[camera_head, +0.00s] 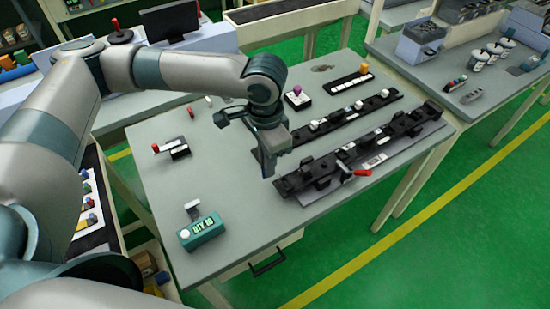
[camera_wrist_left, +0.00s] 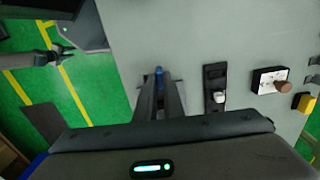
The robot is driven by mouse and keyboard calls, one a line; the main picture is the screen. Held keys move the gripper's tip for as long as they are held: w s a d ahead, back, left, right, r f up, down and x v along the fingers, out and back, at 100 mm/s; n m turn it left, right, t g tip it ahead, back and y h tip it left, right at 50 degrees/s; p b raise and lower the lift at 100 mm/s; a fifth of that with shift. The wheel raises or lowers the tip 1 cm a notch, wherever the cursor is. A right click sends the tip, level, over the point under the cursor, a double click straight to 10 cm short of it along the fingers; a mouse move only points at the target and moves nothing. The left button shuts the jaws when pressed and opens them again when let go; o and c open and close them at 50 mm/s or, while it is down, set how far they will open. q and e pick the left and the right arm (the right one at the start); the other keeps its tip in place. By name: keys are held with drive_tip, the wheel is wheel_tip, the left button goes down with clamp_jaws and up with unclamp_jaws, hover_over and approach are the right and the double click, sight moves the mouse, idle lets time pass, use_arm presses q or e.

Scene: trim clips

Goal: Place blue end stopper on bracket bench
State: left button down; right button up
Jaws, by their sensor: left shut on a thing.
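My left gripper (camera_head: 269,170) hangs fingers-down over the bracket bench (camera_head: 235,205), at the left end of the nearer black rail (camera_head: 352,158). In the left wrist view its fingers are shut on a small blue piece, the blue end stopper (camera_wrist_left: 159,71), of which only the tip shows between the fingertips. In the head view the stopper is hidden by the gripper. I cannot tell whether the stopper touches the bench. My right gripper is not seen in the head view.
A second black rail with light clips (camera_head: 349,116) lies behind the nearer one. A red-handled clamp (camera_head: 355,172) sits at the near rail's front. A green display box (camera_head: 201,231) stands at the front left. A small red-knobbed fixture (camera_head: 172,149) lies left. Bare bench top lies between them.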

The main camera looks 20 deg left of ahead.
use_arm(q)
drive_tip(key=shift+s+a+f+n+b, duration=0.15)
drive_tip(key=shift+s+a+n+b, duration=0.35)
drive_tip(key=shift+n, duration=0.85)
drive_tip(key=shift+s+a+f+n+b, duration=0.2)
drive_tip(key=shift+n+b, duration=0.65)
drive_tip(key=shift+n, duration=0.45)
drive_tip(key=shift+s+a+f+n+b, duration=0.1)
drive_tip(key=shift+s+a+n+b, duration=0.2)
drive_tip(key=shift+n+b, duration=0.7)
drive_tip(key=shift+d+n+p, duration=0.1)
drive_tip(key=shift+n+p, duration=0.25)
